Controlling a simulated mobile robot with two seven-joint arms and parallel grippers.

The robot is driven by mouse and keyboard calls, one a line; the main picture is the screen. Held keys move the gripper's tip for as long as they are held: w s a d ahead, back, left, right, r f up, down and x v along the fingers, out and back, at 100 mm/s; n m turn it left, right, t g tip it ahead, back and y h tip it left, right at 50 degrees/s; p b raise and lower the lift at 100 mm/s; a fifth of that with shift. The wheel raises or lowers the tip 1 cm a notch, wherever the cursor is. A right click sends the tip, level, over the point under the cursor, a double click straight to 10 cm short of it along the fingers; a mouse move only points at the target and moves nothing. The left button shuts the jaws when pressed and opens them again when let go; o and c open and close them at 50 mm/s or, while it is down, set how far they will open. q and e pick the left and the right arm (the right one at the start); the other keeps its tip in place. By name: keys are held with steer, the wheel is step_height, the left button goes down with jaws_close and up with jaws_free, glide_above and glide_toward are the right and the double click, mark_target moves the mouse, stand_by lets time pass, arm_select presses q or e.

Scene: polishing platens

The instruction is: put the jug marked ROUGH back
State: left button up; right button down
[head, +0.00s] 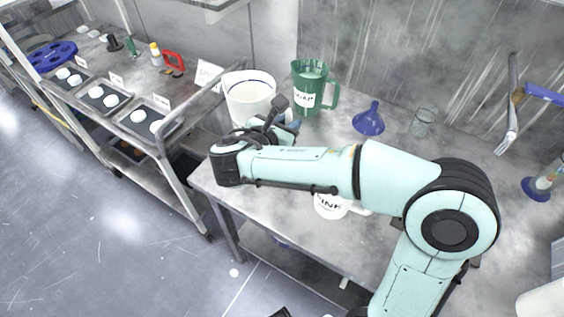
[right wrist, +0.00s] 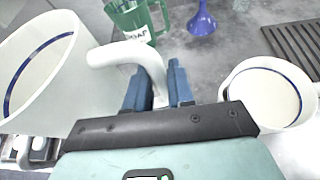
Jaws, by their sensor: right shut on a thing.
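A white jug with a blue line inside its rim (head: 250,92) is at the left back of the metal table. It also fills the left of the right wrist view (right wrist: 38,70). My right gripper (right wrist: 158,92) is shut on its white handle. In the head view my right gripper (head: 284,124) is partly hidden by its own arm. No marking on this jug shows, and its base is hidden, so I cannot tell whether it touches the table. A second white jug (head: 328,207), its dark lettering partly covered, stands under my right forearm. My left gripper is not in view.
A green jug with a white label (head: 311,82) stands just right of the held jug. A blue funnel (head: 369,121) and a clear beaker (head: 422,122) are farther right. A wheeled rack with dark trays (head: 150,122) and small cards stands at the left.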

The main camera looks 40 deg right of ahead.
step_height(320, 180, down, 13)
steer(key=b, duration=0.2)
steer(key=shift+f, duration=0.1)
steer(key=shift+f, duration=0.15)
steer(key=c, duration=1)
jaws_free()
steer(key=v, duration=1.2)
steer(key=shift+p, duration=0.3)
